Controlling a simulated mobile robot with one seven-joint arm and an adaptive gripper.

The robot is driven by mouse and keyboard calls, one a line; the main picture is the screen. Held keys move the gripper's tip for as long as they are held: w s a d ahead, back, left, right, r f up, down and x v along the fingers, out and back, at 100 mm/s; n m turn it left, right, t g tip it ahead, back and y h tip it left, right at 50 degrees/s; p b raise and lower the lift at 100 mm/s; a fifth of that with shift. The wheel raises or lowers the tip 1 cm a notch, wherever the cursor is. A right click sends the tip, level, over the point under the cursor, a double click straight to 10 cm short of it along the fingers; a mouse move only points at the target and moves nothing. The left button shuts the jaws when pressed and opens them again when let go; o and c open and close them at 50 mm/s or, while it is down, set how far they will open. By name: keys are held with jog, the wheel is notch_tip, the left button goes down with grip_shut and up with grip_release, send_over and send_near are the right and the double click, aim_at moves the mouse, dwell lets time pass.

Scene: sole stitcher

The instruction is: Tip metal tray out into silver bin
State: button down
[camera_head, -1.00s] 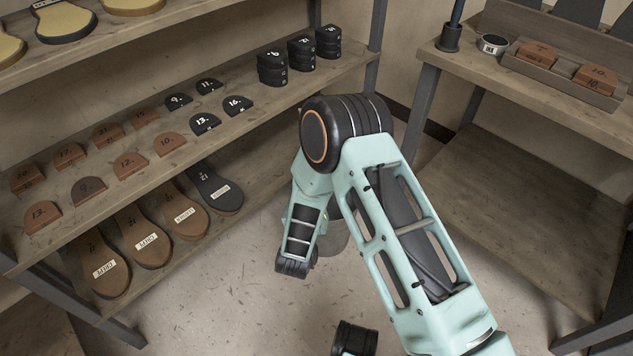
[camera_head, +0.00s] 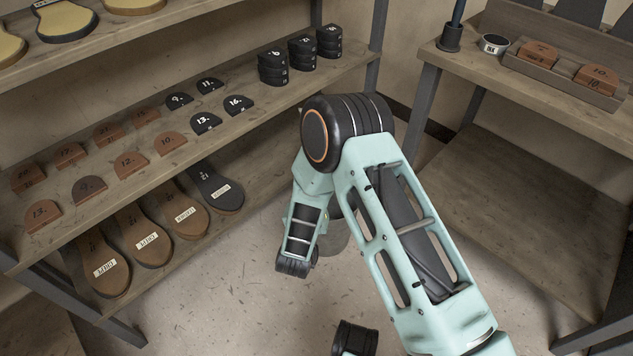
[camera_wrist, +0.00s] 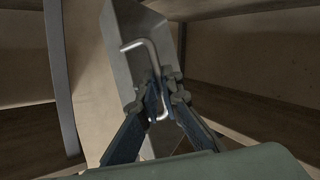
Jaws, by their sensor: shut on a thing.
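The metal tray (camera_wrist: 127,55) is a grey sheet-metal piece with a bent wire handle (camera_wrist: 139,45). In the wrist view it stands steeply tilted beyond my fingers. My gripper (camera_wrist: 163,98) is shut on the tray's handle. The tray's inside and any contents are hidden. In the head view my arm hides the gripper and the tray. A grey rounded shape (camera_head: 335,240) shows low behind my arm; most of it is covered, and I cannot tell whether it is the silver bin.
A wooden shelf (camera_head: 240,110) on the left holds several heel blocks, with soles below.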

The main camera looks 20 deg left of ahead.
jog(key=shift+a+r, duration=0.1)
jog(key=shift+r, duration=0.85)
jog(key=shift+w, duration=0.1)
jog(key=shift+f, duration=0.95)
